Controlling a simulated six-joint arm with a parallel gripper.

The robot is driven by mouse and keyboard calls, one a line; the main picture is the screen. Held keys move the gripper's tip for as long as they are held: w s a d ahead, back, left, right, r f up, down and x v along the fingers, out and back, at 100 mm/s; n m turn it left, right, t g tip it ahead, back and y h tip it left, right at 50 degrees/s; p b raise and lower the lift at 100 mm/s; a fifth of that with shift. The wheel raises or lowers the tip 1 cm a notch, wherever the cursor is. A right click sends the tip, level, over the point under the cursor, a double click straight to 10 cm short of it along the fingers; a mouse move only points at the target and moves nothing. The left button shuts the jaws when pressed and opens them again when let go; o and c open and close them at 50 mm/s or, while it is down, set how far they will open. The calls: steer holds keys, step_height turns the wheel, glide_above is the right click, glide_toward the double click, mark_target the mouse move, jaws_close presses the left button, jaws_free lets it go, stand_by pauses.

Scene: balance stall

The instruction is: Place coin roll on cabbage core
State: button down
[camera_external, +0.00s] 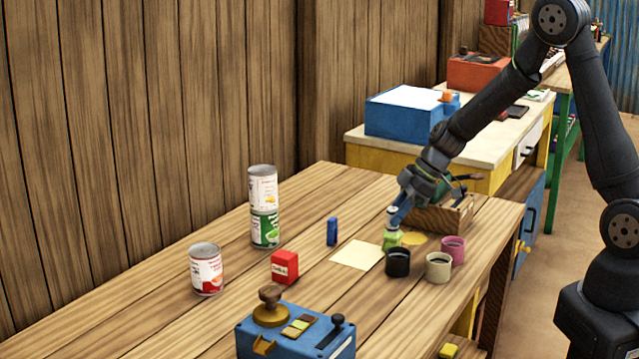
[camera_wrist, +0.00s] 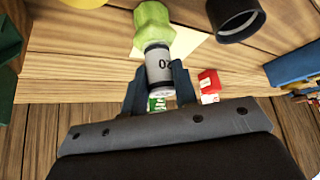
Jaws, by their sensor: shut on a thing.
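My gripper (camera_external: 394,219) is low over the right part of the table, pointing down. Its jaws (camera_wrist: 157,88) are shut on the coin roll, with one finger on each side. The coin roll (camera_wrist: 158,66) is a grey cylinder with dark bands and a printed number; it also shows as a pale bit between the fingers in the external view (camera_external: 393,213). The light green, lobed cabbage core (camera_external: 391,241) is directly below the roll. In the wrist view the roll's far end meets the cabbage core (camera_wrist: 153,28); whether it rests on it I cannot tell.
A black cup (camera_external: 398,262), a beige cup (camera_external: 438,267) and a pink cup (camera_external: 453,250) stand close by. A wooden box (camera_external: 425,218) is behind.

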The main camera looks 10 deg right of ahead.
steer(key=shift+f, duration=0.15)
steer(key=c, duration=1.1)
jaws_free()
steer(key=shift+c, duration=0.2)
steer(key=shift+d+r, duration=0.25)
steer(key=shift+r, duration=0.35)
steer(key=v, duration=1.1)
